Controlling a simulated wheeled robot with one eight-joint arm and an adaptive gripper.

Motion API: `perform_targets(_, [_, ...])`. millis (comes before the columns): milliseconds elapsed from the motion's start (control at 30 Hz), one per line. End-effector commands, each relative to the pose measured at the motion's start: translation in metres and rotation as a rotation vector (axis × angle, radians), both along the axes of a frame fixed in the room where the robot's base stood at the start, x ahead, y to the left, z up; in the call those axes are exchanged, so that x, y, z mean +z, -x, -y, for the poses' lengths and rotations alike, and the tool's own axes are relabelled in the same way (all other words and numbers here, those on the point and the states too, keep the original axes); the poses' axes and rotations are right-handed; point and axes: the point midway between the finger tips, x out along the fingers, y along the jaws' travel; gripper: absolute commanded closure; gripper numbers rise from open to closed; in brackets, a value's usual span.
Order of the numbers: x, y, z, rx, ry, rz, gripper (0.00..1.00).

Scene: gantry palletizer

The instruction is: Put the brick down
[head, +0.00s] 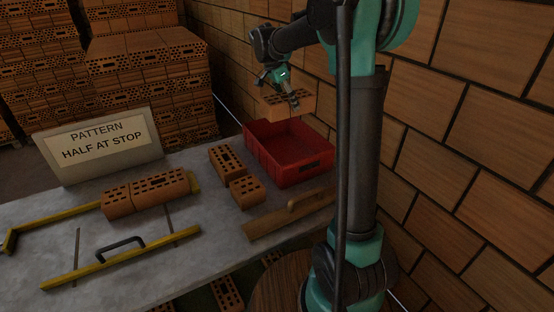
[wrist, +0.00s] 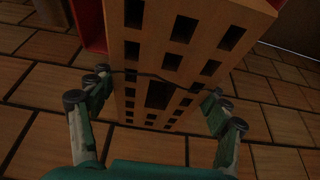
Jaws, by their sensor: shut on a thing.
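My gripper (head: 283,88) is shut on an orange perforated brick (head: 302,104) and holds it in the air above the far end of a red crate (head: 262,153). In the wrist view the held brick (wrist: 143,60) fills the middle, with the fingers of my gripper (wrist: 152,110) on either side of it. A thin dark jagged line runs across the brick's face there. The crate stands on the grey table (head: 190,235) and its visible inside looks empty. In the wrist view a piece of red (wrist: 88,25) shows behind the brick at upper left.
Two loose bricks (head: 226,161) (head: 247,192) stand left of the crate. A row of bricks (head: 146,193) lies by a yellow frame (head: 120,262). A wooden float (head: 290,213) lies in front of the crate. A sign (head: 99,146) reads "PATTERN HALF AT STOP". Brick stacks (head: 150,85) stand behind; a wall (head: 470,130) is at right.

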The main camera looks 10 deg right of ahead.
Motion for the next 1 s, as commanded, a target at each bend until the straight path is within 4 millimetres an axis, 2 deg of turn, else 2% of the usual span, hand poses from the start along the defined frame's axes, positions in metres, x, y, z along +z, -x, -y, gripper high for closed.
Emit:
perform_targets(167, [-0.013, -0.001, 0.0, 0.0, 0.001, 0.0, 0.83])
perform_targets(700, [-0.122, -0.001, 0.0, 0.0, 0.001, 0.0, 0.83])
perform_targets(833, [-0.144, 0.0, 0.0, 0.0, 0.001, 0.0, 0.83])
perform_targets(1000, [-0.16, -0.001, 0.0, 0.0, 0.001, 0.0, 0.83])
